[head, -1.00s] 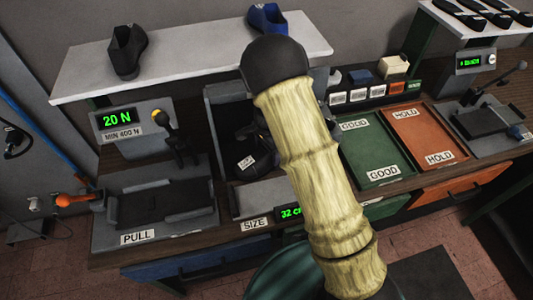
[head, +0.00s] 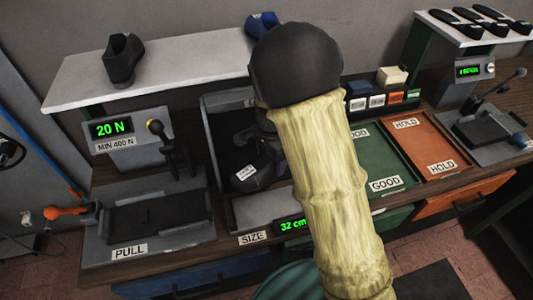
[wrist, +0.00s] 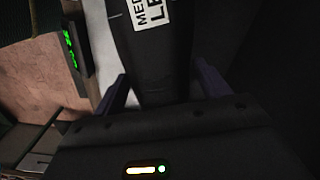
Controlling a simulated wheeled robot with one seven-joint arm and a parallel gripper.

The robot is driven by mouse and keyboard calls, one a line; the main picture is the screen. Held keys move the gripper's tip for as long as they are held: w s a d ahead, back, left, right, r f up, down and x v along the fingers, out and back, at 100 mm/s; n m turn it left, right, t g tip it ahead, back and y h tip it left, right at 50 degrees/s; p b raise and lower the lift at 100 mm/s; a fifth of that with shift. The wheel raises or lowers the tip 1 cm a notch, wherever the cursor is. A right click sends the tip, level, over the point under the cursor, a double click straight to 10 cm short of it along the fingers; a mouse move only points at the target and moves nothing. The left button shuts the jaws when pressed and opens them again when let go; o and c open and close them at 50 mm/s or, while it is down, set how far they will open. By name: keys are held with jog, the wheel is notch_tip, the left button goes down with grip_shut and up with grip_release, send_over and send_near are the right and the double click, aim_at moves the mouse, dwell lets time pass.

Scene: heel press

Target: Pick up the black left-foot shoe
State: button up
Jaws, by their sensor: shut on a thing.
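The black shoe (head: 262,172), with a white label, shows in the head view in the grey-walled bay (head: 215,130) behind the size readout, partly hidden by my arm. In the wrist view the black shoe (wrist: 150,55) stands between my gripper's two dark purple fingers, its label partly legible as "MED" and "LE". My gripper (wrist: 160,85) is shut on the shoe. In the head view the gripper is mostly hidden behind my arm. I cannot tell whether the shoe is clear of the surface.
Another black shoe (head: 123,58) and a blue shoe (head: 262,22) stand on the white shelf (head: 190,50). The pull station (head: 160,218) reads 20 N, at the left. A green GOOD tray (head: 385,165) and an orange HOLD tray (head: 440,145) lie empty at the right.

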jog(key=s+d+b, duration=0.2)
jog(key=s+d, duration=0.2)
jog(key=s, duration=1)
jog(key=shift+s+d, duration=0.15)
jog(key=shift+s, duration=0.25)
jog(key=shift+w, duration=0.1)
